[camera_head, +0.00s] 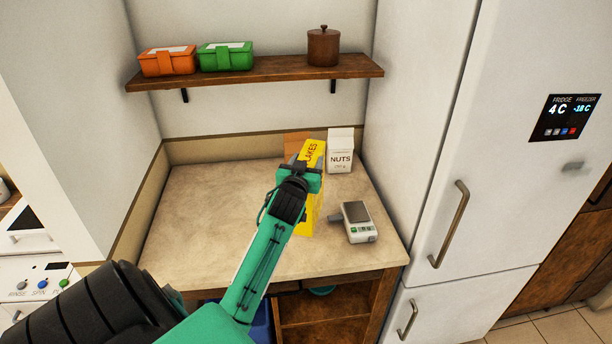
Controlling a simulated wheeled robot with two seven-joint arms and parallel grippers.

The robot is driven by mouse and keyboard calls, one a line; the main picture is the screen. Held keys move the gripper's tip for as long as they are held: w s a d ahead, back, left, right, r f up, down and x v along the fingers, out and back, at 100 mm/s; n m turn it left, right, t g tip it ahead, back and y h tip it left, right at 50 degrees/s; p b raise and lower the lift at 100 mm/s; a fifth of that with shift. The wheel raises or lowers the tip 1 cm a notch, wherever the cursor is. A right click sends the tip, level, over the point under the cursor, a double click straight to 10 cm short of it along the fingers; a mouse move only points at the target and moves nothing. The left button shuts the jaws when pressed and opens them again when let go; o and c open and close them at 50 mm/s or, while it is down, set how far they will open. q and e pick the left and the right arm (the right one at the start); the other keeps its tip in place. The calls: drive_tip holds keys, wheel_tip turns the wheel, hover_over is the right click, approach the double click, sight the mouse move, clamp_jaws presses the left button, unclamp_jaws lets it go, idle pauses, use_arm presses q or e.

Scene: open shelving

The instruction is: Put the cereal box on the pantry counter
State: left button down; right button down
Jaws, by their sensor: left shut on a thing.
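The yellow cereal box (312,154), with "FLAKES" lettering partly showing, stands upright over the back right part of the pantry counter (210,215). My left gripper (298,172) is shut on the cereal box, near its top. My green left arm hides much of the box. I cannot tell whether the box's bottom touches the counter. My right gripper is not in view.
A white "NUTS" carton (340,152) stands just right of the box, and a scale (357,221) lies in front of it. A brown panel (295,143) shows behind the box. A wall shelf (260,72) hangs above. The counter's left side is clear.

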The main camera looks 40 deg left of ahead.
use_arm(q)
drive_tip(key=shift+f+p, duration=0.45)
drive_tip(key=shift+f, duration=2.5)
drive_tip(key=c, duration=0.5)
unclamp_jaws()
drive_tip(key=shift+f, duration=0.15)
drive_tip(key=b+v, duration=0.3)
drive_tip(key=v, duration=0.9)
